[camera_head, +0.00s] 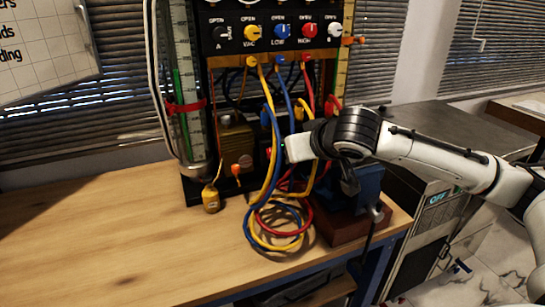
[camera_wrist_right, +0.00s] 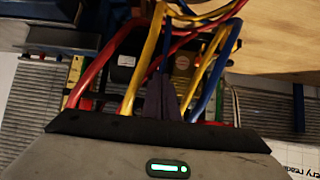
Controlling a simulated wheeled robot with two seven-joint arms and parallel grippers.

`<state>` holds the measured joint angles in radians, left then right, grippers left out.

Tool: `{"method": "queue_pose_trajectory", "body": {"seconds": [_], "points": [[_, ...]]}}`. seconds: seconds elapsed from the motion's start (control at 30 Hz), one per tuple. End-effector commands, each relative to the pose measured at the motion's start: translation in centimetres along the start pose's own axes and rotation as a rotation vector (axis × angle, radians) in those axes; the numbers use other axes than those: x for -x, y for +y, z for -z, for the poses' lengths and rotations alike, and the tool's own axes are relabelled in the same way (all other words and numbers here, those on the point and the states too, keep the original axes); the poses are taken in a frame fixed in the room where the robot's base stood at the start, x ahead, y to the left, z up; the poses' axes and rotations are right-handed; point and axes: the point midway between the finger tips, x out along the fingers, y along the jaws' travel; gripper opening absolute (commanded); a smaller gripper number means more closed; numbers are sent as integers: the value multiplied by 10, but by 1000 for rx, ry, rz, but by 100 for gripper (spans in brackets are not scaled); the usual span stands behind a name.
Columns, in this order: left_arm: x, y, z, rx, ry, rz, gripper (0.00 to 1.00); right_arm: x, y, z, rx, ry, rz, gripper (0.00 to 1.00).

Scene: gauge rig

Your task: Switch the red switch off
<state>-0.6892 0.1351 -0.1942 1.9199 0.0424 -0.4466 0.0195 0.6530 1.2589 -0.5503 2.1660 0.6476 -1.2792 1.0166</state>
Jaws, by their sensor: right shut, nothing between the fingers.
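My right arm comes in from the right in the head view. Its right gripper (camera_head: 296,148) is in front of the lower part of the gauge rig, beside the hanging hoses. In the wrist view the dark fingers of the right gripper (camera_wrist_right: 163,95) are together and empty, among the yellow, blue and red hoses. A small red spot (camera_head: 268,152) shows just left of the gripper in the head view; I cannot tell whether it is the red switch. A red knob (camera_head: 310,30) is on the rig's upper panel, well above the gripper. My left gripper is not in view.
Yellow, blue and red hoses (camera_head: 278,228) hang from the panel and coil on the wooden table (camera_head: 110,240). A yellow tag-like object (camera_head: 211,198) is at the rig's foot. A blue vise-like block (camera_head: 368,185) stands under my arm. The table's left side is clear.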

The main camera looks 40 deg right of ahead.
Motion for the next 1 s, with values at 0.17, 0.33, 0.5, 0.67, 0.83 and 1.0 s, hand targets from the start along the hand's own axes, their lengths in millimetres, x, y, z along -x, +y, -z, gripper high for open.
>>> {"method": "queue_pose_trajectory", "body": {"seconds": [0.17, 0.33, 0.5, 0.67, 0.83, 1.0], "points": [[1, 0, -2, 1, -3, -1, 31, -3, 0, 0, 0, 0, 2, 0], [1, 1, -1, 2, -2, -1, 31, -23, -1, 0, -2, 0, 2, 0], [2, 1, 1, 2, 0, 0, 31, -58, -1, 1, -2, 0, 2, 0], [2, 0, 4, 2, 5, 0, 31, -93, -1, 1, -2, 1, 1, 0], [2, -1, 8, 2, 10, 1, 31, -121, -1, 1, 1, 1, 1, 0], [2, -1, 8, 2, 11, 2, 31, -136, -1, 1, 1, 2, 1, 0]]}}
